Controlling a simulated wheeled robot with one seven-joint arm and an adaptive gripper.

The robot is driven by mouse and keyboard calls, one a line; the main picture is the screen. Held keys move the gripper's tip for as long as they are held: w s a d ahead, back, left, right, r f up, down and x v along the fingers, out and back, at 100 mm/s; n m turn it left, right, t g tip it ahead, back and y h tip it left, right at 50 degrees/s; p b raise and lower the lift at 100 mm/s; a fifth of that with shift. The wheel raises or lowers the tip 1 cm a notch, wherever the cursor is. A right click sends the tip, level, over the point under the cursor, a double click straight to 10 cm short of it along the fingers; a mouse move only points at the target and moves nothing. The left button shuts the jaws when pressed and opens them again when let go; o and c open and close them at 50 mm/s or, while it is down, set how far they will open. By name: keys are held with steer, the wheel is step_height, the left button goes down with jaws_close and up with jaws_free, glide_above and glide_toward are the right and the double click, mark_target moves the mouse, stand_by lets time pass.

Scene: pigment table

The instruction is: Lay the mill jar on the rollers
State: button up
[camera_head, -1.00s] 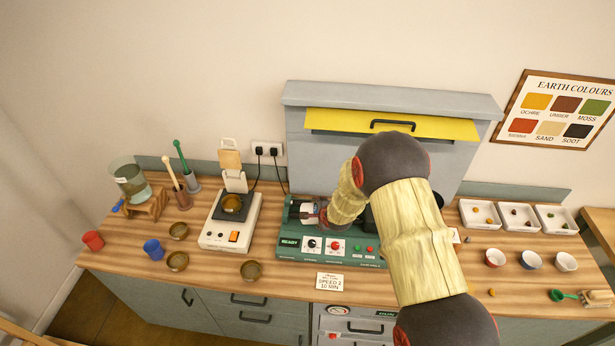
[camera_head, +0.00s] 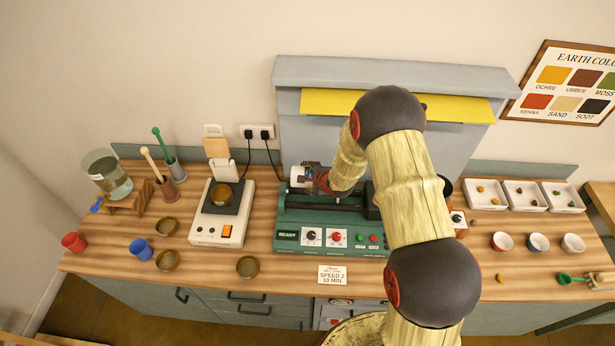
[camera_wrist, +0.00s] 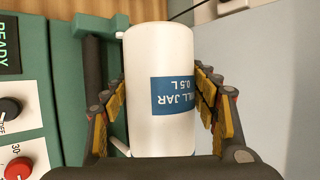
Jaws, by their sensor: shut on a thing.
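The white mill jar (camera_wrist: 160,55) with a blue label is between the fingers of my gripper (camera_wrist: 160,105) in the wrist view. My gripper is shut on its sides. In the head view the jar (camera_head: 297,175) is partly hidden by my gripper (camera_head: 318,180), at the back left of the green roller mill (camera_head: 290,225). The mill's dark rollers (camera_head: 325,207) show in front of the jar and look empty. In the wrist view a dark roller (camera_wrist: 95,65) runs left of the jar. Whether the jar touches the mill I cannot tell.
A grey hood (camera_head: 400,75) with a yellow panel stands behind the mill. A white scale (camera_head: 222,215) is left of it, with brass dishes (camera_head: 248,267) nearby. A card (camera_head: 332,275) lies in front. White trays (camera_head: 525,196) and small bowls (camera_head: 537,242) are at the right.

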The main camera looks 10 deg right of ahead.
steer(key=shift+f+b, duration=2.1)
steer(key=shift+f, duration=0.25)
steer(key=shift+r+p, duration=0.15)
steer(key=shift+p, duration=0.4)
steer(key=shift+s+f+b, duration=0.1)
steer(key=shift+f+b, duration=0.6)
steer(key=shift+f, duration=0.8)
stand_by(0.4)
steer(key=o, duration=1.6)
steer(key=shift+f, duration=0.1)
steer(key=shift+o, duration=0.2)
steer(key=shift+s+f, duration=0.1)
steer(key=shift+s, duration=0.05)
step_height(320, 180, up, 9)
steer(key=p, duration=0.7)
steer(key=shift+r+p, duration=0.2)
steer(key=shift+p, duration=0.2)
